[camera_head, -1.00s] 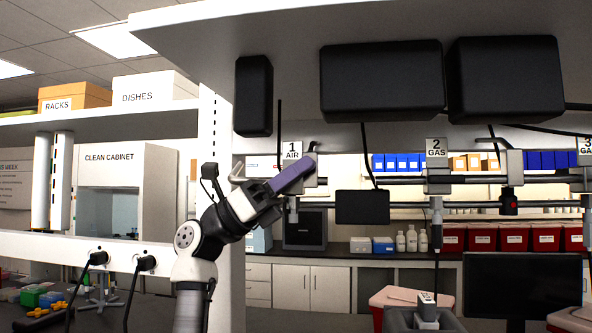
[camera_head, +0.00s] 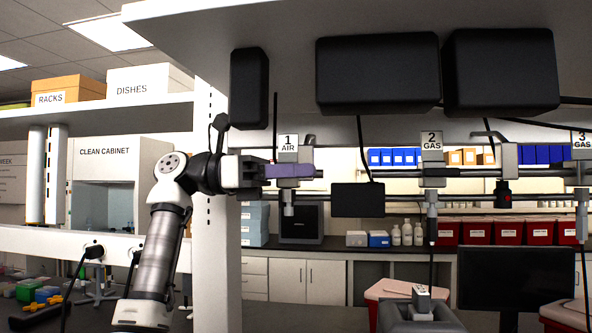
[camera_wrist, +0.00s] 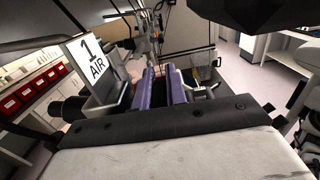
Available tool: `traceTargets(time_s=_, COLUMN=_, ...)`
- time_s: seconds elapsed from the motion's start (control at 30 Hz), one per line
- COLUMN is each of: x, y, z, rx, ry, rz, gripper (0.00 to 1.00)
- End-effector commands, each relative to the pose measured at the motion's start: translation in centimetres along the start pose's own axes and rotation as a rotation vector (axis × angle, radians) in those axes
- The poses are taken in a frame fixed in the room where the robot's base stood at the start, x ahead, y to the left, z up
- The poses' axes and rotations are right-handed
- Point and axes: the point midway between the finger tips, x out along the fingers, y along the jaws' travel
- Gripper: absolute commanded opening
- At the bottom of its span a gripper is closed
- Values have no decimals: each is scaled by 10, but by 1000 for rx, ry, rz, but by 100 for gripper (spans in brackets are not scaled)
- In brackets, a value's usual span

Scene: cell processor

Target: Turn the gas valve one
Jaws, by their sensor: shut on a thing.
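Valve one is the grey fitting under the "1 AIR" sign (camera_head: 288,142), on the pipe left of centre in the head view. Its lower stem (camera_head: 288,198) hangs below my gripper. My gripper (camera_head: 298,172) reaches in from the left, nearly level, its purple fingers across the front of the valve. In the wrist view the two purple fingers (camera_wrist: 161,75) lie close together beside the valve, with the "1 AIR" sign (camera_wrist: 91,56) at left. My gripper is shut on the valve's handle, which is mostly hidden by the fingers.
Valve "2 GAS" (camera_head: 432,143) and valve "3 GAS" (camera_head: 582,143) hang further right on the same pipes. Black boxes (camera_head: 378,75) hang from the shelf above. A white post (camera_head: 212,250) stands behind my arm. A small black screen (camera_head: 358,200) hangs right of valve one.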

Motion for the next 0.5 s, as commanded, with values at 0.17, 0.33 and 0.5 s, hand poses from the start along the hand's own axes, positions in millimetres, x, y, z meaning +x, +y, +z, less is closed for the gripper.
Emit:
traceTargets(time_s=0.17, x=0, y=0, z=0, rx=0, ry=9, rz=0, gripper=0)
traceTargets(time_s=0.33, x=0, y=0, z=0, rx=0, ry=9, rz=0, gripper=0)
traceTargets(time_s=0.5, x=0, y=0, z=0, rx=0, ry=8, rz=0, gripper=23)
